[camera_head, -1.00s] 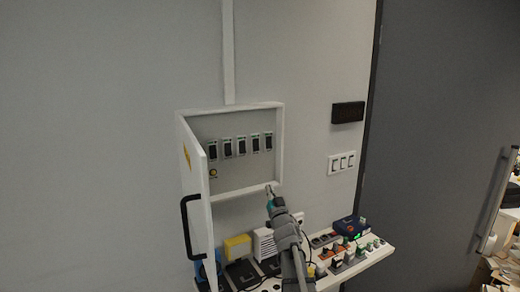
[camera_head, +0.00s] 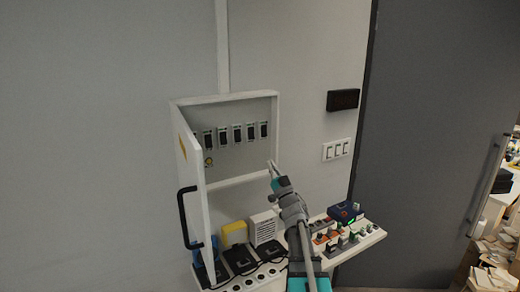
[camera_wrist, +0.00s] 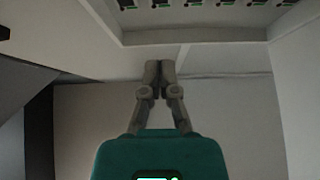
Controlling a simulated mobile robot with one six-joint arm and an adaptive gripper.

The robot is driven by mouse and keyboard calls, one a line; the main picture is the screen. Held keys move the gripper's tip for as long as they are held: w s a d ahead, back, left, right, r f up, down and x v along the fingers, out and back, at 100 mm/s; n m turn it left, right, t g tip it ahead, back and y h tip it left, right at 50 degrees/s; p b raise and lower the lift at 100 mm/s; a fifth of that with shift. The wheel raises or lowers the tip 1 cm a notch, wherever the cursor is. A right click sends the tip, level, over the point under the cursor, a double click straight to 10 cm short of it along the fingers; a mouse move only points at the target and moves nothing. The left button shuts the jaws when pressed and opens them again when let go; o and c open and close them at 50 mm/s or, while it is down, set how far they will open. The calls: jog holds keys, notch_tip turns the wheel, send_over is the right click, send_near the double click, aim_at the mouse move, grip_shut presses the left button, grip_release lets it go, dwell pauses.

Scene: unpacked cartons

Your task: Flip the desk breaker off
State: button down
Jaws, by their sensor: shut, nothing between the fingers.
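The breaker panel is an open white wall box (camera_head: 277,125) with a row of several dark breakers (camera_head: 237,133); their small labels are too small to read, so I cannot tell which is the desk breaker. Its door (camera_head: 189,165) stands open at the left with a black handle. My gripper (camera_head: 270,165) is shut and empty, at the box's lower right corner, below and right of the breakers. In the wrist view my gripper (camera_wrist: 159,68) points up toward the box's rim (camera_wrist: 200,35), with the breakers (camera_wrist: 160,4) cut off at the top edge.
Below the box a white shelf (camera_head: 345,255) holds black adapters, a yellow block (camera_head: 234,232), a white vented block (camera_head: 263,227) and several small switches. A white triple wall switch (camera_head: 336,149) and a black wall box (camera_head: 343,100) are to the right. The wall between is clear.

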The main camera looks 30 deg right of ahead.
aim_at(252, 134)
jog(key=p+x, duration=0.2)
jog(key=x, duration=0.2)
jog(key=w+f+p+x, duration=0.1)
jog(key=x, duration=0.3)
jog(key=f+p+x, duration=0.1)
jog(key=p+x, duration=0.1)
jog(key=x, duration=0.2)
jog(key=shift+w+r+p, duration=0.1)
jog(key=shift+w+p, duration=0.15)
jog(key=shift+p, duration=0.05)
jog(key=shift+w, duration=0.45)
